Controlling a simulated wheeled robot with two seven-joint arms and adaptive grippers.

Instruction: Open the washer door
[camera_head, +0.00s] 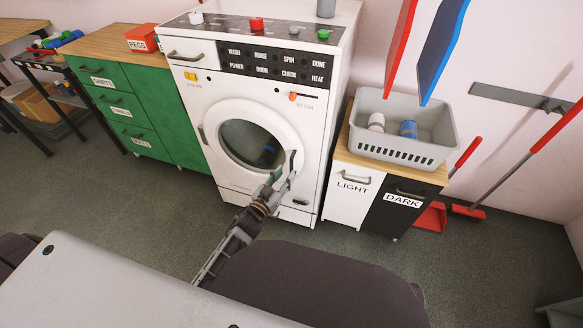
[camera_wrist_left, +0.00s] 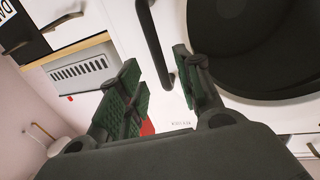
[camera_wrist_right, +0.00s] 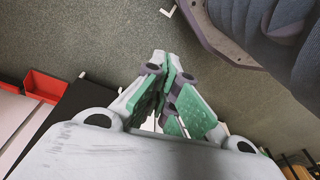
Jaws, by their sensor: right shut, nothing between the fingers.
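The white washer (camera_head: 262,95) stands against the wall with its round door (camera_head: 213,128) in the front. The door looks shut, and a blue item shows behind its dark glass. A dark bar handle (camera_head: 293,160) sits on the door's right side. My left gripper (camera_head: 280,182) is at the lower right of the door, close to the handle. In the left wrist view the handle (camera_wrist_left: 155,45) lies ahead of and between the spread fingers (camera_wrist_left: 160,85); contact is not clear. My right gripper (camera_wrist_right: 166,72) is shut and empty, away from the washer, seen only in its wrist view.
A light and dark cabinet (camera_head: 349,184) right of the washer carries a grey basket (camera_head: 385,150). A green drawer cabinet (camera_head: 170,110) stands left. A red dustpan (camera_head: 431,218) and broom are at the right. The floor before the washer is partly clear.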

